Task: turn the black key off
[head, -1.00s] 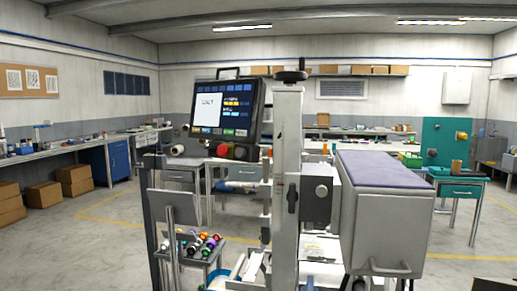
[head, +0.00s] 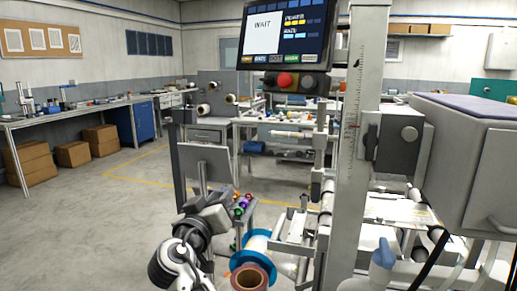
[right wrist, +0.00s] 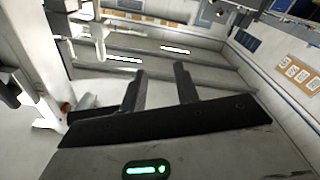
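A control box (head: 322,87) hangs under the screen (head: 287,34) on the machine in the head view. A red button (head: 285,80) sits on its front, with small dark round parts on both sides of it. I cannot tell which of these is the black key. My right gripper (head: 213,207) is low in the head view, left of and well below the control box, in front of a grey panel. The right wrist view shows its two black fingers (right wrist: 160,85) apart with nothing between them. The key does not show there. My left gripper is not in view.
The machine's upright column (head: 356,150) stands right of the control box. A grey cabinet (head: 455,160) juts out at the right. A blue-rimmed reel (head: 257,243) and a brown roll (head: 250,277) are low in front. The floor at the left is open.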

